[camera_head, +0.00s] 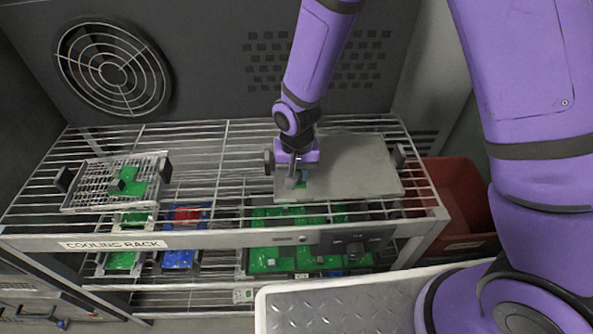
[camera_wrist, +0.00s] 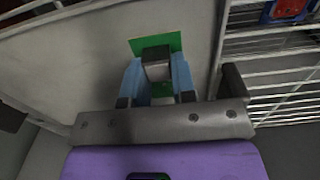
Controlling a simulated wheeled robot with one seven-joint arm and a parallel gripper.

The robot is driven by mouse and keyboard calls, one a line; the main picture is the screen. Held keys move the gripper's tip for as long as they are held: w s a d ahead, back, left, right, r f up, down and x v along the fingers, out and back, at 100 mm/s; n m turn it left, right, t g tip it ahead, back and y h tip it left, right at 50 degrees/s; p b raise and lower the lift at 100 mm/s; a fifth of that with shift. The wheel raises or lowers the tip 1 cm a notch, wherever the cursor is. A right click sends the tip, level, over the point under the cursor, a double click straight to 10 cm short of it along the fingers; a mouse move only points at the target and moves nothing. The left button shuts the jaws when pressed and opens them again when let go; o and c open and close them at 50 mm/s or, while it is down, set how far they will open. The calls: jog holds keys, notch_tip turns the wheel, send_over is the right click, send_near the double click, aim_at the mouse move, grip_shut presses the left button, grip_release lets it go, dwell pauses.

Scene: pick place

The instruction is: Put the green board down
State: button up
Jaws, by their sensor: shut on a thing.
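The green board (camera_wrist: 174,42) is a small flat piece with a grey block on it, held by my gripper (camera_wrist: 157,82), whose blue fingers are shut on it. In the head view, my gripper (camera_head: 298,180) is over the left part of a flat grey tray (camera_head: 355,170) on the top of the cooling rack. A sliver of the green board (camera_head: 300,184) shows beneath it there, mostly hidden by the gripper. I cannot tell whether the board touches the tray.
A mesh tray (camera_head: 90,190) with another small green board (camera_head: 133,174) stands at the rack's left. Lower shelves hold green, red and blue boards. A red bin (camera_head: 456,200) is right of the rack. A metal-topped surface (camera_head: 340,305) is in front. The grey tray's right part is bare.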

aim_at(297, 172)
jog(key=o, duration=0.9)
jog(key=shift+f, duration=0.1)
notch_tip(297, 172, up, 12)
dwell(0.3)
